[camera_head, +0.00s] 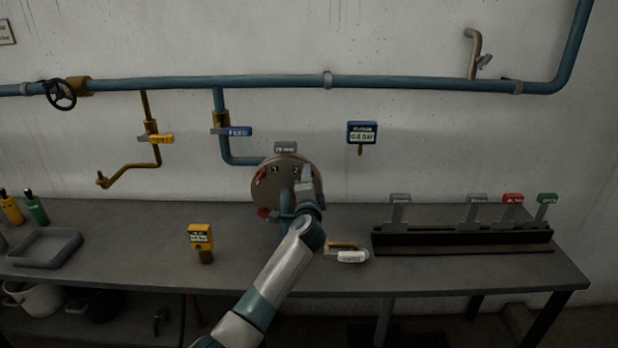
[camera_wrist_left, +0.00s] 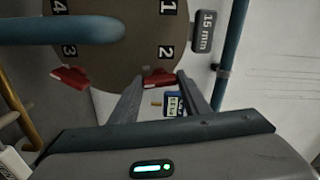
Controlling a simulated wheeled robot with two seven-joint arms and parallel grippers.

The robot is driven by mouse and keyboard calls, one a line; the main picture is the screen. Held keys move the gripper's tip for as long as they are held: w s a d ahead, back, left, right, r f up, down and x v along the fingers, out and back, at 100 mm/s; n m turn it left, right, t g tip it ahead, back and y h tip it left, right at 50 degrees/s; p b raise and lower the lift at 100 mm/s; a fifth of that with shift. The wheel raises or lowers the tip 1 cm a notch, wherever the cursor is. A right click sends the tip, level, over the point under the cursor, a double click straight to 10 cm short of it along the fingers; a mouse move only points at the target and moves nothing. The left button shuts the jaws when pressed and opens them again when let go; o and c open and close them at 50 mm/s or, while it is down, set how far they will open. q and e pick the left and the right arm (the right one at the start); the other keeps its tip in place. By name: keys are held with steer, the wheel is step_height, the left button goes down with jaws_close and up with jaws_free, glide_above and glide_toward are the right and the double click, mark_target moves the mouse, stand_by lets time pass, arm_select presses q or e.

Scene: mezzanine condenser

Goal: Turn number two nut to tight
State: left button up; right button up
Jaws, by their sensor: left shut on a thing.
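The round flange (camera_head: 262,188) is on the wall pipe above the bench, with numbers 1 and 2 readable in the head view. In the left wrist view the flange (camera_wrist_left: 115,75) shows labels 1 to 4. A red nut (camera_wrist_left: 159,77) sits at the rim by label 2, and another red nut (camera_wrist_left: 70,77) by label 3. My left gripper (camera_head: 305,175) is at the flange's right side in the head view. In the wrist view its fingertips (camera_wrist_left: 160,80) are closed around the red nut by label 2. The arm hides the flange's lower right part. My right gripper is out of view.
A grey tag reading 15 mm (camera_head: 285,147) is above the flange. A rack (camera_head: 460,240) with tagged pieces stands right, a yellow meter (camera_head: 200,237) left of the arm. A white-tagged handle (camera_head: 350,256) is close right of the arm.

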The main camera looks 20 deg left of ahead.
arm_select(q)
steer(key=shift+m+p, duration=1.95)
steer(key=shift+m, duration=2.05)
steer(key=shift+f, duration=0.1)
steer(key=o, duration=1)
steer(key=shift+o, duration=0.2)
steer(key=b+v, duration=0.4)
steer(key=v, duration=1.3)
steer(key=shift+s, duration=0.2)
